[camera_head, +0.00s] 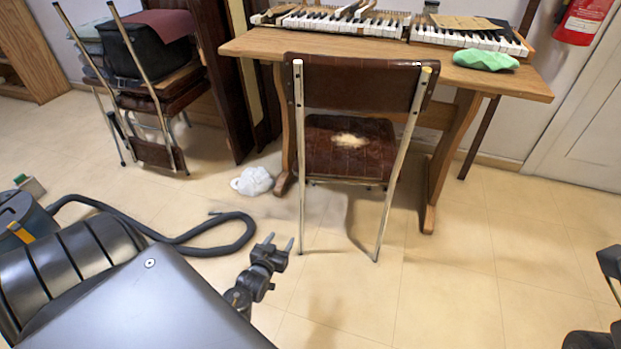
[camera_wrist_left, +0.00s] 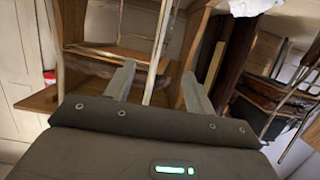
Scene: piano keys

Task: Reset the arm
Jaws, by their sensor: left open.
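My left gripper (camera_head: 280,243) is low in the middle of the head view, in front of the brown chair (camera_head: 350,75) and apart from it. Its fingers are spread with nothing between them. Both fingers of this left gripper (camera_wrist_left: 159,70) also show in the left wrist view, with the chair's pale leg (camera_wrist_left: 160,50) behind the gap. My left arm fills the lower left of the head view.
The wooden table (camera_head: 330,45) behind the chair bears piano keys (camera_head: 350,22) and a green cloth (camera_head: 486,59). A black hose (camera_head: 215,243) curves over the floor at left, near a white bundle (camera_head: 252,181). Stacked chairs (camera_head: 150,75) stand behind.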

